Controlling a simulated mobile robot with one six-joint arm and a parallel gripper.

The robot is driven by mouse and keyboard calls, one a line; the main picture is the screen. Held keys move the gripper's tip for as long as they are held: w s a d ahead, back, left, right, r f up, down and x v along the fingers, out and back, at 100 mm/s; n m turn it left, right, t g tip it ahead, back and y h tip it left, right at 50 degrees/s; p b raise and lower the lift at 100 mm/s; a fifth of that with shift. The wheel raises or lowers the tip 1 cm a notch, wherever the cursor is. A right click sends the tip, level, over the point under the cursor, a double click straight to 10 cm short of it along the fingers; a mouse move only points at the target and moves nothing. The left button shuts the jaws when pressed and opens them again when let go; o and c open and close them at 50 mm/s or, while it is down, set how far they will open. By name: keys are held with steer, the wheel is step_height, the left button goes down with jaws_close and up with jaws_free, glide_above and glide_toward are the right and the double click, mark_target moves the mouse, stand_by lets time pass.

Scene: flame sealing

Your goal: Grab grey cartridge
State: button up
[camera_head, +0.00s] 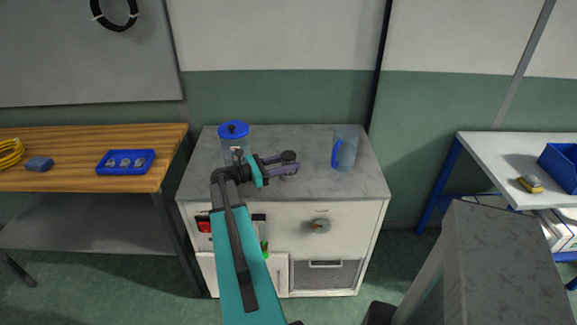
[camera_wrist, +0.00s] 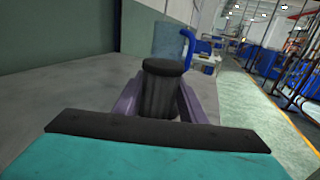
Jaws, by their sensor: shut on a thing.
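The grey cartridge (camera_wrist: 160,95) is a dark grey cylinder with a wider black cap. In the wrist view it stands upright between the purple fingers of my gripper (camera_wrist: 158,108), which are shut on it. In the head view my gripper (camera_head: 285,168) is over the grey worktop of the white cabinet, and the dark top of the cartridge (camera_head: 289,156) shows at the fingertips. I cannot tell whether the cartridge's base touches the worktop.
A clear jug (camera_head: 345,148) with a blue handle stands right of my gripper. A clear jar with a blue lid (camera_head: 233,130) stands at the back left, close to my arm. A wooden bench (camera_head: 70,143) holds a blue tray (camera_head: 125,169). The worktop's front right is clear.

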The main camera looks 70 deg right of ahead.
steer(key=shift+r, duration=0.2)
steer(key=shift+r+b, duration=0.5)
steer(key=shift+r, duration=0.65)
steer(key=w+a+r+b, duration=0.2)
steer(key=w+a+b, duration=0.1)
steer(key=w+a, duration=0.6)
steer(key=a, duration=0.4)
steer(key=shift+a+r, duration=0.15)
